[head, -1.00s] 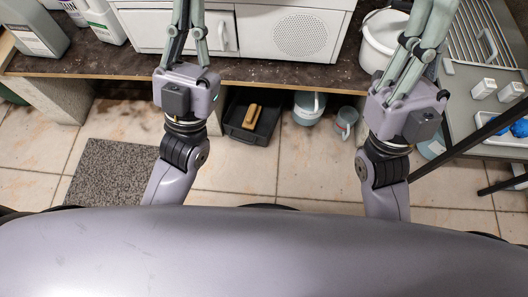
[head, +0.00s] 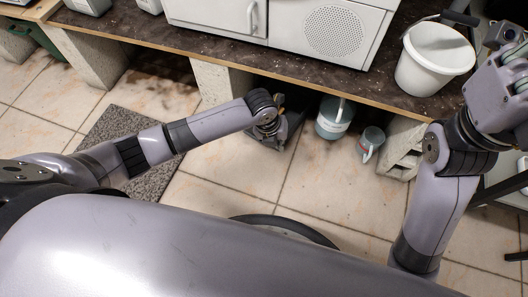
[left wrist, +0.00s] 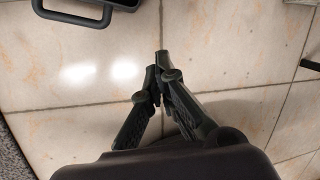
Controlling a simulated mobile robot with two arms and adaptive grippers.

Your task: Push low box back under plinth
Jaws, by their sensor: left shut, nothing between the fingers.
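The low box (head: 291,128) is dark and open-topped and stands on the tiled floor by the front of the worktop. In the head view my left wrist hides much of it. In the left wrist view only its dark edge and bar handle (left wrist: 72,22) show, at the top left. My left gripper (left wrist: 160,68) is shut and empty, low over the tiles, apart from the handle. In the head view it is mostly hidden behind its own wrist. My right gripper (head: 514,60) is at the right edge, its fingers partly cut off.
The dark worktop (head: 185,50) rests on pale block supports (head: 222,82). A white-and-blue container (head: 334,118) and a grey mug (head: 370,142) stand right of the box. A white bucket (head: 432,62) stands on the worktop. A grey mat (head: 130,128) lies at left.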

